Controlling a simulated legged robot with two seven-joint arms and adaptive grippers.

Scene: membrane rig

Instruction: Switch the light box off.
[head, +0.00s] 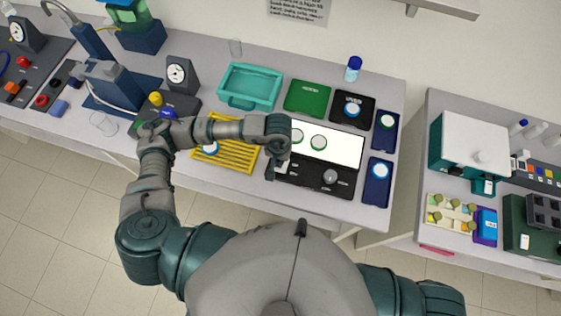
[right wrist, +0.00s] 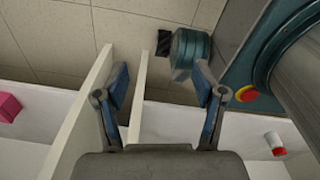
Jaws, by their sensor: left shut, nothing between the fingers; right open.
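The light box has a bright white top panel (head: 340,147) and a black front strip (head: 310,173) with a round grey knob (head: 330,177). My left gripper (head: 274,172) is shut and empty, at the left end of the black strip. It hides that end, and I cannot tell whether it touches anything there. My right gripper (right wrist: 164,88) is open and empty in the right wrist view, away from the light box.
A yellow rack (head: 238,160) lies left of the light box, and blue trays (head: 377,193) stand on its right. A green block (head: 307,98) and a black block (head: 352,107) sit behind it. A gap separates this bench from the right bench (head: 425,150).

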